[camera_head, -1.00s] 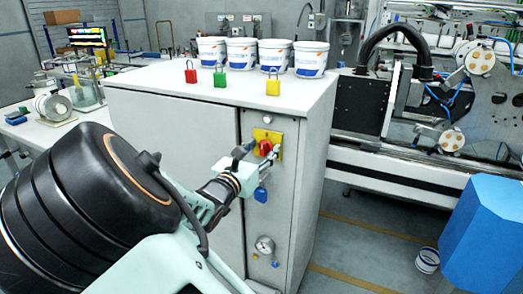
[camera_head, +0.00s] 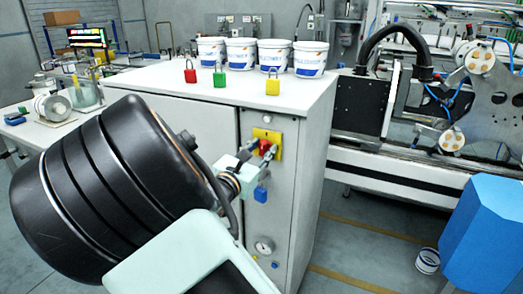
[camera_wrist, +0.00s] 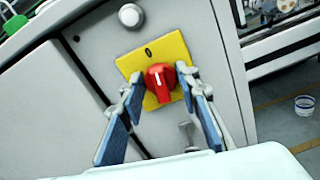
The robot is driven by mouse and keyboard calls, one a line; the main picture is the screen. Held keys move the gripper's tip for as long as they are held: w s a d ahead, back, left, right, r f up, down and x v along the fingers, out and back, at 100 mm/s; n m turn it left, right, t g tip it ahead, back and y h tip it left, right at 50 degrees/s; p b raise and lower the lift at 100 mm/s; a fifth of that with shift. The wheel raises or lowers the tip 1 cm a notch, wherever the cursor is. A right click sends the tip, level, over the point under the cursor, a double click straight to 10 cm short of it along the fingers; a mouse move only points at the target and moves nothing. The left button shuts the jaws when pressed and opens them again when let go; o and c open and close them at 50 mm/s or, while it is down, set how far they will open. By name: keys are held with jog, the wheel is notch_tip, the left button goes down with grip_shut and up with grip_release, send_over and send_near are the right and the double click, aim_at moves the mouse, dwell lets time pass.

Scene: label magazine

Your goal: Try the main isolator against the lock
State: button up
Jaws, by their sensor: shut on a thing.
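The main isolator is a red rotary knob (camera_head: 265,146) on a yellow plate (camera_head: 276,135), on the narrow panel of the grey cabinet. In the wrist view the knob (camera_wrist: 158,86) has a white mark and sits below a "0" printed on the plate (camera_wrist: 150,52). My gripper (camera_wrist: 161,82) has a fingertip on either side of the knob and is shut on it. In the head view my gripper (camera_head: 266,150) partly covers the knob. A blue padlock (camera_head: 260,195) hangs below the plate; how it is attached is hidden by my gripper.
Red (camera_head: 190,76), green (camera_head: 220,80) and yellow (camera_head: 272,86) padlocks stand on the cabinet top (camera_head: 170,90), in front of several white tubs (camera_head: 272,56). A gauge (camera_head: 264,245) is low on the panel.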

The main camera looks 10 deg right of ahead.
jog(key=o, duration=1.1)
jog(key=v, duration=1.2)
